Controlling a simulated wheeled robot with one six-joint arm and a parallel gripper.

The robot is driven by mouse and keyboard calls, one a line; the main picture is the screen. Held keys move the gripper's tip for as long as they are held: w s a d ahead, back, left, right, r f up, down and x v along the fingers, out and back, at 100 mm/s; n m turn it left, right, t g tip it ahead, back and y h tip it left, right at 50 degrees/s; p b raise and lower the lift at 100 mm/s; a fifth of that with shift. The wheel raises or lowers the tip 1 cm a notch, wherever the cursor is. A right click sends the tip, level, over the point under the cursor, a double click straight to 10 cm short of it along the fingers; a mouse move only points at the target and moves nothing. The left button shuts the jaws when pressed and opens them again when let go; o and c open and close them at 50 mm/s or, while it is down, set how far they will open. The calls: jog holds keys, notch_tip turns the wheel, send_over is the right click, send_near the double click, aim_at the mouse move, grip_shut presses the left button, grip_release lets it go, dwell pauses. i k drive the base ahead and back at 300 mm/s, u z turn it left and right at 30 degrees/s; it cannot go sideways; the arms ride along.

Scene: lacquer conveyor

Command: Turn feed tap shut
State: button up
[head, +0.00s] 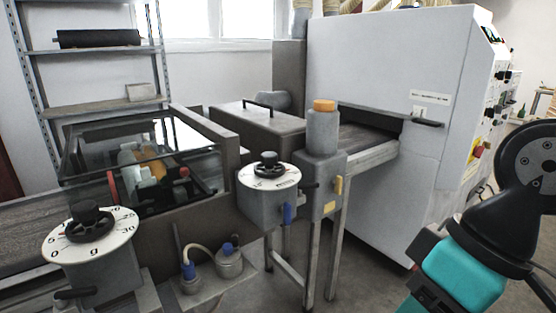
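No part is clearly labelled as the feed tap. My arm comes in at the lower right, with a teal section (465,272), well apart from these levers. My gripper's fingers do not show.
A front-left dial (122,222) and a middle dial (285,182) carry black knobs. An orange-capped cylinder (322,132) stands on the post box. A large white machine (380,80) fills the back right. Open floor (370,275) lies between the stand and my arm.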

aim_at(287, 210)
jog(key=k, duration=0.5)
jog(key=u, duration=1.05)
jog(key=i, duration=1)
jog(key=z, duration=2.1)
